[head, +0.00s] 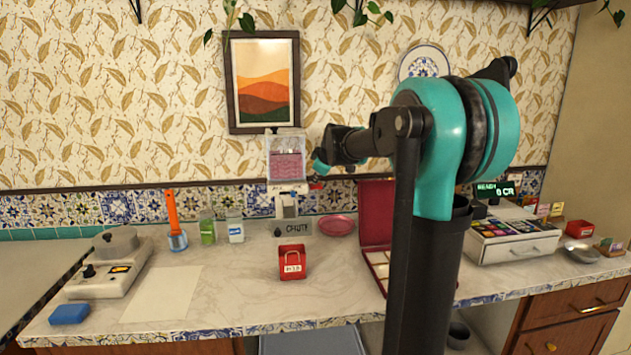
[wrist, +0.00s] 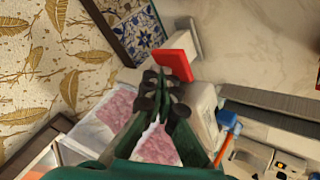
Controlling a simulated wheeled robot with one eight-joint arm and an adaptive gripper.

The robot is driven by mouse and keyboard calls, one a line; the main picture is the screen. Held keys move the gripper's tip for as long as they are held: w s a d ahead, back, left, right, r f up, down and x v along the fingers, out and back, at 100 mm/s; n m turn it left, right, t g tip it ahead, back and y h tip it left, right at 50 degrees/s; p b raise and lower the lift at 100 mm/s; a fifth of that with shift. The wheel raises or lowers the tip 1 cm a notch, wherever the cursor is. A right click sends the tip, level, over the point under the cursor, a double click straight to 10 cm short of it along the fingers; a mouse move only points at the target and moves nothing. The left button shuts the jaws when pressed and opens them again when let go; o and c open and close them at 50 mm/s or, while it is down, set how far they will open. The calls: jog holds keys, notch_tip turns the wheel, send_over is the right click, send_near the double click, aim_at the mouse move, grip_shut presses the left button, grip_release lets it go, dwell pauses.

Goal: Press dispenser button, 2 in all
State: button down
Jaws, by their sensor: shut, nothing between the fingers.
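The dispenser (head: 287,165) stands against the tiled wall, a clear hopper with pink contents above a white body. A red part (head: 315,185), apparently its button, juts out at its right side. In the wrist view the red part (wrist: 172,65) is just past my fingertips, and the hopper (wrist: 105,115) shows pink below. My gripper (head: 319,164) is shut and empty, above and close to the red part in the head view. The wrist view shows my gripper (wrist: 163,88) too; I cannot tell whether it touches the red part.
A red labelled box (head: 292,262) stands in front of the dispenser. A pink dish (head: 336,225) and an open dark-red case (head: 374,225) are to the right. Jars (head: 235,228) stand left. A cash register (head: 515,235) is far right. The counter's front middle is clear.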

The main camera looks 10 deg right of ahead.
jog(key=shift+r, duration=1.65)
jog(key=shift+r, duration=2.5)
notch_tip(320, 180, up, 4)
jog(key=shift+f, duration=0.1)
send_over(316, 186)
jog(key=shift+w+f, duration=0.2)
jog(key=shift+f, duration=4.2)
